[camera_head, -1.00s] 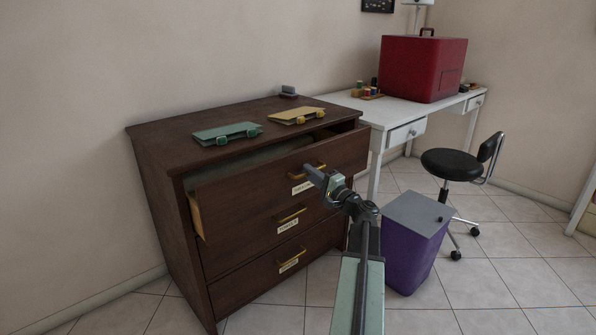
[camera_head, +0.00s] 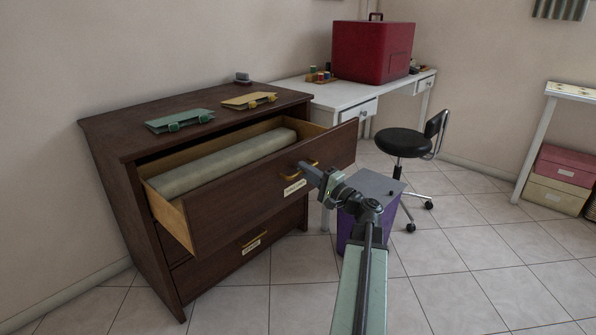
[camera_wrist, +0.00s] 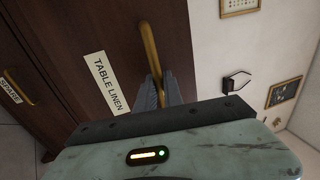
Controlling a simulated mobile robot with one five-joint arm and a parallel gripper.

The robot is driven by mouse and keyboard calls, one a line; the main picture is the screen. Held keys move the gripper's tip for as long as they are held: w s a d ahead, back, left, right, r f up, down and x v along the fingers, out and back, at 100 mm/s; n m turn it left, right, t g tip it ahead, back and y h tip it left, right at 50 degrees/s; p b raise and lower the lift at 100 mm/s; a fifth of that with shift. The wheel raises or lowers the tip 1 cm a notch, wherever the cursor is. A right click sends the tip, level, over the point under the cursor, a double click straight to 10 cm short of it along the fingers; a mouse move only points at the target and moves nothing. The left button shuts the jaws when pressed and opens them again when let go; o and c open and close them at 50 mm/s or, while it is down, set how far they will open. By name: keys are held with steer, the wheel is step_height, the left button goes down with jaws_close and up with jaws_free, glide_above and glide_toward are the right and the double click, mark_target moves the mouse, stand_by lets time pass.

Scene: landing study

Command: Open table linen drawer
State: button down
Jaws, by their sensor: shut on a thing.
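The table linen drawer (camera_head: 262,195) is the top drawer of a dark brown chest (camera_head: 139,206). It stands pulled well out, and a rolled grey-green cloth (camera_head: 225,163) lies inside it. The label "TABLE LINEN" (camera_wrist: 106,82) reads clearly in the wrist view. My gripper (camera_head: 312,174) is at the drawer's brass handle. In the wrist view my gripper's fingers (camera_wrist: 160,93) are shut on the brass handle (camera_wrist: 149,50). Part of the handle is hidden between the fingers.
A purple bin with a grey lid (camera_head: 372,185) stands just right of the open drawer. A black stool (camera_head: 403,142) and a white desk (camera_head: 345,92) with a red case (camera_head: 372,50) are behind. Two folders (camera_head: 180,119) lie on the chest. Tiled floor is clear at the front right.

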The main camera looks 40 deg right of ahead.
stand_by(0.3)
steer(key=c, duration=1.7)
jaws_free()
steer(key=shift+w+a, duration=0.1)
steer(key=shift+c, duration=0.2)
steer(key=shift+w+a, duration=0.1)
steer(key=s+f+b, duration=0.1)
steer(key=s, duration=0.6)
steer(key=shift+s+d+f+b, duration=0.2)
steer(key=shift+s+b, duration=0.1)
steer(key=shift+s, duration=0.05)
